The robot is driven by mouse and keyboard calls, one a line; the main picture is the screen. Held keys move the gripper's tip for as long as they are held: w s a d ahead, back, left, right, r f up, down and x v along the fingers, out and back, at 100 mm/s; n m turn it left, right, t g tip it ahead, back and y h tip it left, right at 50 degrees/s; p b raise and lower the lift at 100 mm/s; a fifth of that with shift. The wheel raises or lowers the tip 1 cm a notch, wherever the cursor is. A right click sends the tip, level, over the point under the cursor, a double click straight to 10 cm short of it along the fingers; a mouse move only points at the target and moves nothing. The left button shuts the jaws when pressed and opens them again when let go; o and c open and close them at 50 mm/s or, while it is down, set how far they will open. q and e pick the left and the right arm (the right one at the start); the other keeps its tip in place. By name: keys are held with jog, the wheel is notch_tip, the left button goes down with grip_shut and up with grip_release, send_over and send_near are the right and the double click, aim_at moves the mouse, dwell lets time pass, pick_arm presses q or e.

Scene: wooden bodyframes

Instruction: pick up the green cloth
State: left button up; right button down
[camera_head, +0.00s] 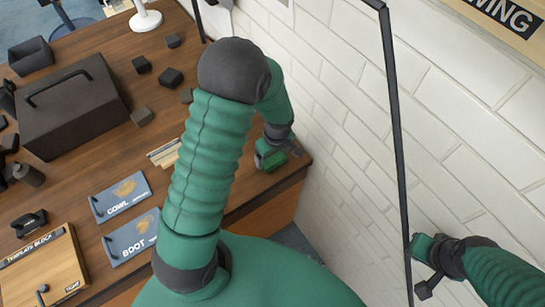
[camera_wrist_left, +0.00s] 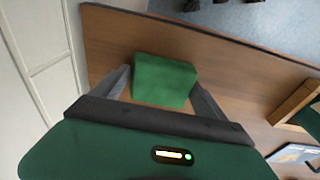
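The green cloth (camera_wrist_left: 165,80) looks like a small folded block lying on the brown wooden table near its edge in the left wrist view. My left gripper (camera_wrist_left: 160,88) has its two grey fingers apart, one on each side of the cloth. Whether the fingers touch it is unclear. In the head view my left gripper (camera_head: 275,156) is low over the table's right corner by the wall; the cloth cannot be told apart from it there. My right gripper (camera_head: 424,268) is at the lower right, beside a black pole, away from the table; its fingers are unclear.
The white brick wall (camera_head: 345,130) stands close to the table's right end. Blue COWL (camera_head: 120,197) and BOOT (camera_head: 130,237) packets, a dark case (camera_head: 70,105), several dark blocks and a wooden template board (camera_head: 45,265) lie further left. A thin black pole (camera_head: 396,130) rises before the wall.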

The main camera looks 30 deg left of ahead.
pick_arm(q)
jog(key=shift+s+a, duration=0.1)
jog(key=shift+a, duration=0.2)
jog(key=c, duration=0.8)
jog(key=shift+c, duration=0.2)
pick_arm(e)
jog(key=shift+a, duration=0.3)
pick_arm(q)
jog(key=shift+d+r, duration=0.1)
jog(key=shift+r, duration=0.15)
notch_tip(320, 180, up, 3)
jog(key=shift+b, duration=0.45)
jog(key=s+d+r+b, duration=0.1)
jog(key=s+d+b, duration=0.2)
jog(key=s+d, duration=0.6)
jog(key=s, duration=0.3)
jog(key=shift+s+d+r, duration=0.2)
jog(key=shift+s+d, duration=0.05)
jog(key=shift+s, duration=0.1)
pick_arm(e)
jog(key=x, duration=0.3)
jog(key=shift+s+f, duration=0.4)
